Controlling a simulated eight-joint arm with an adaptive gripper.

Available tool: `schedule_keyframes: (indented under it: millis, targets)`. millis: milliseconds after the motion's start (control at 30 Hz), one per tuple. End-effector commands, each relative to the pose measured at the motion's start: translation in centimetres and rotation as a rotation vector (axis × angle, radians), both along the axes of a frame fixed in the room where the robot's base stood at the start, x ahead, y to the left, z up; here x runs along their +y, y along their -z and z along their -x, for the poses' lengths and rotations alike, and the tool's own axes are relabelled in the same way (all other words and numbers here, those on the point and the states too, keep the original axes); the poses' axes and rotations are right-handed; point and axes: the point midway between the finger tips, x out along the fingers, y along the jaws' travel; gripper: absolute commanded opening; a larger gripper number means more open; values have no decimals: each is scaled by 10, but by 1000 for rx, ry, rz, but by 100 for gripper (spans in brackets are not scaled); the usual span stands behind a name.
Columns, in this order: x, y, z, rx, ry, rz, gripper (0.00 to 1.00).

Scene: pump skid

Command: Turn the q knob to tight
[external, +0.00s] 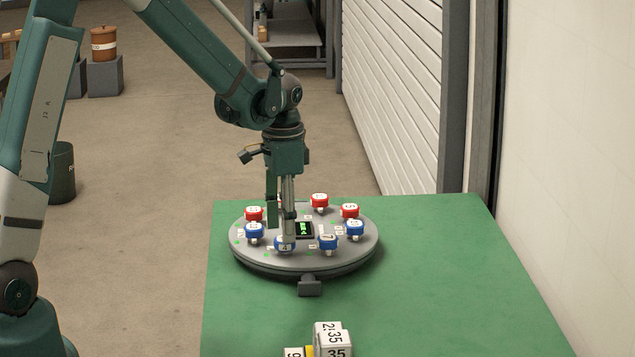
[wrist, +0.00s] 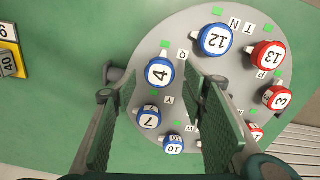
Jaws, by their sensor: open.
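A round grey turntable panel (external: 360,254) carries red and blue numbered knobs, and it also shows in the wrist view (wrist: 146,58). In the wrist view the blue knob 4 (wrist: 159,73) lies ahead between the fingertips, and blue knob 7 (wrist: 149,118) shows between the fingers. Whether a finger touches a knob is unclear. Small letter tags and green marks sit beside the knobs. In the external view my fingers partly hide a near blue knob (external: 280,245).
Blue knob 12 (wrist: 215,39) and red knob 13 (wrist: 267,54) stand close by. A small dark display with green text (external: 304,229) is at the panel's middle. Numbered blocks (external: 331,338) lie near the front of the green table (external: 450,270). The table's right side is clear.

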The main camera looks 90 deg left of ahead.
Motion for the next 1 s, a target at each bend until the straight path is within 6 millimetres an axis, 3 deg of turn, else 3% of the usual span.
schedule_keyframes:
  millis: [600, 1000]
  targets:
    - [0, -86, 0, 0, 0, 0, 43]
    - [0, -97, 0, 0, 0, 0, 43]
